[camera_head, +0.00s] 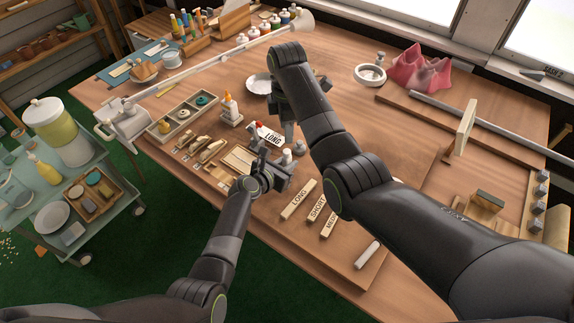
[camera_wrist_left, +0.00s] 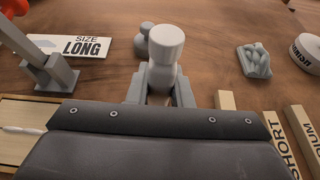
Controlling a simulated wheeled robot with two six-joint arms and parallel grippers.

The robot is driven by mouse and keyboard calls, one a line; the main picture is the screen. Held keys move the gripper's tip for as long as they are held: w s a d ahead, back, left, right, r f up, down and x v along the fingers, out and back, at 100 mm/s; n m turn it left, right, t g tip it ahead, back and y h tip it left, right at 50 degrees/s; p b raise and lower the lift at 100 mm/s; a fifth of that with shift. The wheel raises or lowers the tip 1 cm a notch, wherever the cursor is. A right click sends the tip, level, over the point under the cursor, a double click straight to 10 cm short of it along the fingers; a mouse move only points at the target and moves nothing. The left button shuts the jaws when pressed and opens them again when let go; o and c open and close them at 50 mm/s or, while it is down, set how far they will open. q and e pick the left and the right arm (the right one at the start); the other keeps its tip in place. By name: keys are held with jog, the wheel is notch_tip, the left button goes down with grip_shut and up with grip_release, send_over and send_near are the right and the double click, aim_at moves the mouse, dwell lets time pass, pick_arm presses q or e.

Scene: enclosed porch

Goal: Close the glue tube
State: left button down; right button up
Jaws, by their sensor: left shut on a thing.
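My left gripper (camera_head: 280,166) is low over the table's near middle. In the left wrist view its fingers (camera_wrist_left: 160,92) are shut on a pale grey, bottle-like piece (camera_wrist_left: 163,60) with a broad round top, which stands upright between them. I cannot tell whether this is the glue tube or its cap.
A white LONG card (camera_head: 270,136) lies beside the grippers. A white bottle with an orange tip (camera_head: 230,106) stands left of it. Wooden labelled strips (camera_head: 299,198) lie to the right and a divided tray (camera_head: 184,119) to the left. The right arm crosses the table's middle.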

aim_at(287, 151)
jog(key=n, duration=0.8)
jog(key=shift+n, duration=0.4)
jog(key=shift+f, duration=4)
